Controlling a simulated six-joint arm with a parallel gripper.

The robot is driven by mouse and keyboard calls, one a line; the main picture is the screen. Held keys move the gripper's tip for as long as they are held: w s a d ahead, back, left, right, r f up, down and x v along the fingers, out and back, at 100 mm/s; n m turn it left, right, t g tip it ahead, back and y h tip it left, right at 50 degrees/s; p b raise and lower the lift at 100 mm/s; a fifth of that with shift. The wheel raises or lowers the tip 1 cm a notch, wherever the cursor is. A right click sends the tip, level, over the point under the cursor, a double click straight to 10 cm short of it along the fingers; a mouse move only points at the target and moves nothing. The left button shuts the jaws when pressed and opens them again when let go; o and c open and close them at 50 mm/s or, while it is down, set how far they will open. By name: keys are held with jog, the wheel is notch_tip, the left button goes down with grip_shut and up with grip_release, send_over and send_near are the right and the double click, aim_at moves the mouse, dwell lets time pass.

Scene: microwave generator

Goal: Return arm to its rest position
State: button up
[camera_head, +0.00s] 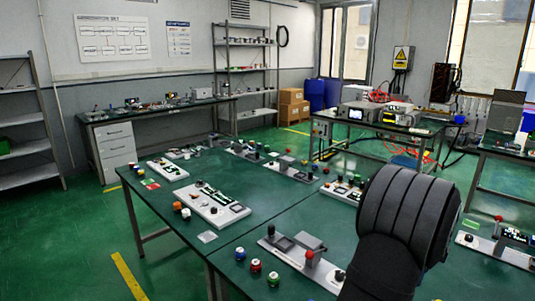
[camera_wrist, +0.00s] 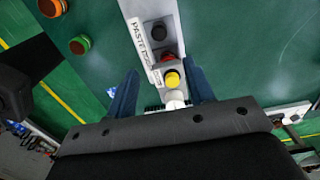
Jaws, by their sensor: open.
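My gripper (camera_wrist: 163,74) shows in the wrist view with its two blue fingers spread apart, open. A pale control box (camera_wrist: 148,10) with a label strip reading "PASTE" and more unclear text lies beyond and between the fingertips. In the head view my dark arm rises at the lower right and my gripper is not visible there.
The green table (camera_head: 262,216) holds a white panel (camera_head: 212,207), a grey module with a red-topped lever (camera_head: 302,262), and several coloured caps (camera_head: 256,266) near its front edge. An orange cap (camera_wrist: 51,8) and a green cap (camera_wrist: 79,45) lie left of the box in the wrist view.

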notch_tip(320, 180, down, 14)
jog(key=shift+a+r, duration=0.1)
jog(key=shift+r, duration=0.05)
jog(key=w+a, duration=0.6)
jog(key=w, duration=0.1)
jog(key=shift+a, duration=0.4)
notch_tip(320, 180, up, 17)
jog(key=s+d+f, duration=0.3)
jog(key=s+f, duration=0.1)
jog(key=f, duration=0.1)
jog(key=shift+d+f, duration=0.4)
jog(key=shift+o, duration=0.4)
